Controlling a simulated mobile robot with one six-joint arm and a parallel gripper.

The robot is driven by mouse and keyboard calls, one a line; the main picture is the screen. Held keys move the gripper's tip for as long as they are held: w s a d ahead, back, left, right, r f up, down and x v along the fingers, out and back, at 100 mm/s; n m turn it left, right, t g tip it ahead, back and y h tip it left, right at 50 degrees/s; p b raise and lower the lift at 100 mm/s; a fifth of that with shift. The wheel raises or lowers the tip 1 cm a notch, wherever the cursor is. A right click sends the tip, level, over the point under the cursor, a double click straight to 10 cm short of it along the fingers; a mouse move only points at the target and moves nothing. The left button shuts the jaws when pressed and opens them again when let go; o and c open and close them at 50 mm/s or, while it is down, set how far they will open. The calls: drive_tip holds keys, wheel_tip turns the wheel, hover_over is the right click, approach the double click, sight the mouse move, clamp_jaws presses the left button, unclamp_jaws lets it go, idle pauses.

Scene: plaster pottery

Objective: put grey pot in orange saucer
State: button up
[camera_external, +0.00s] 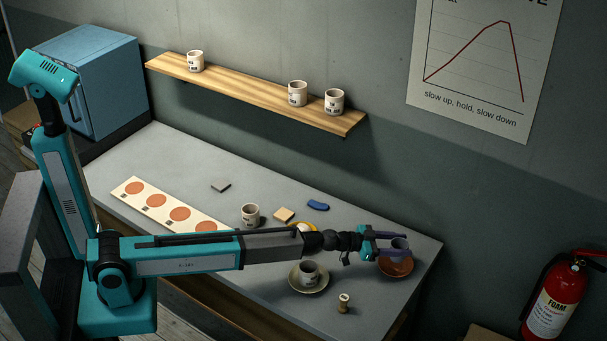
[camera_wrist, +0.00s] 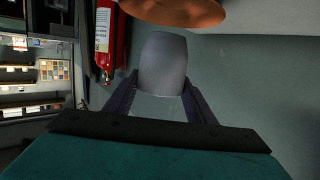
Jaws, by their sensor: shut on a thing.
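The grey pot (camera_wrist: 163,62) is between the two dark fingers of my gripper (camera_external: 393,246), which is shut on it. In the external view the pot (camera_external: 400,243) is at the right end of the table, over the orange saucer (camera_external: 396,268), and the fingers partly hide it. The orange saucer also shows at the top edge of the wrist view (camera_wrist: 175,12), close to one end of the pot. I cannot tell whether pot and saucer touch.
A white cup stands in a pale saucer (camera_external: 292,277), with a small spool (camera_external: 344,303) near it. A shelf (camera_external: 230,88) holds three cups.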

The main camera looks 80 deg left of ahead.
drive_tip(key=shift+f, duration=0.1)
drive_tip(key=shift+f+b, duration=0.45)
drive_tip(key=shift+f, duration=1.5)
drive_tip(key=shift+f+b, duration=0.15)
drive_tip(key=shift+b, duration=0.15)
drive_tip(key=o, duration=1.1)
drive_tip(key=shift+r+p, duration=0.2)
drive_tip(key=shift+p, duration=0.15)
drive_tip(key=shift+s+b, duration=0.3)
drive_tip(key=shift+s, duration=0.25)
drive_tip(key=shift+b+v, duration=0.7)
drive_tip(key=shift+v, duration=1.4)
wheel_tip(320, 180, up, 7)
drive_tip(key=p, duration=0.1)
drive_tip(key=shift+w+p, duration=0.15)
drive_tip(key=shift+p, duration=0.2)
